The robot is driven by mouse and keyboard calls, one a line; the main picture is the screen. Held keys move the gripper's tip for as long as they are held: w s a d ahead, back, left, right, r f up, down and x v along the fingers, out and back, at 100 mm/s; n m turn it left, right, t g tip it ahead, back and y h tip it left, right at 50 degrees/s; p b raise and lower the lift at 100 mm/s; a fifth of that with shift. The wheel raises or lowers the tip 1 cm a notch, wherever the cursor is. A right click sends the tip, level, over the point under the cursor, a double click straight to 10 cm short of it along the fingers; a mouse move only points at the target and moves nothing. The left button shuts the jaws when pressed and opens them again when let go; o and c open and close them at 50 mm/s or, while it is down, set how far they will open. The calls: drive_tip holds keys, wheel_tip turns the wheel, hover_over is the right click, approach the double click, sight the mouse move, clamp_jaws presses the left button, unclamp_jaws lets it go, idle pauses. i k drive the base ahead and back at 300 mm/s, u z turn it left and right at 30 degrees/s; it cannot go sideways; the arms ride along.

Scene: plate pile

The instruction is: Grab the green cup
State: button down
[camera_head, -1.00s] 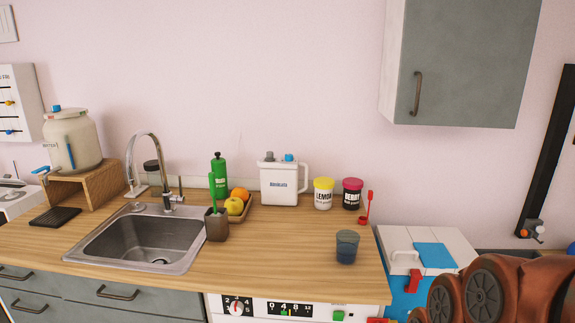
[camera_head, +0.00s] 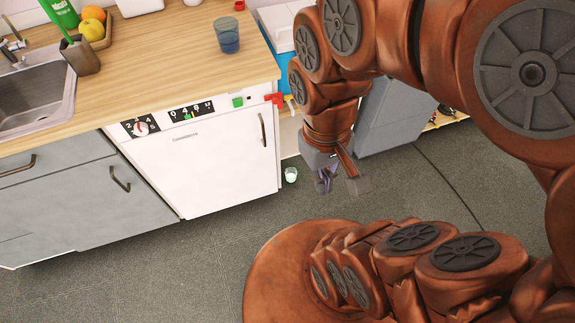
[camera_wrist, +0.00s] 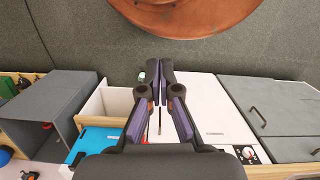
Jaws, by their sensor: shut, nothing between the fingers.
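A small pale cup with green on it (camera_head: 291,175) is on the grey floor, just in front of the white dishwasher's lower right corner. In the wrist view, a small white and green thing (camera_wrist: 151,70), seemingly the same cup, shows beside the left fingertip and is partly hidden by it. My gripper (camera_head: 324,185) points down in the head view, to the right of the cup and apart from it in the picture. In the wrist view my gripper's fingers (camera_wrist: 161,72) are together with nothing between them.
The white dishwasher (camera_head: 205,165) stands behind the cup, under the wooden counter (camera_head: 170,75). A grey cabinet (camera_head: 395,115) stands right of the gripper. Open floor (camera_head: 190,265) lies in front.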

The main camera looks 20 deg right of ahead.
sight(290, 170)
drive_tip(key=u, duration=1.6)
drive_tip(key=k, duration=0.8)
drive_tip(key=z, duration=0.55)
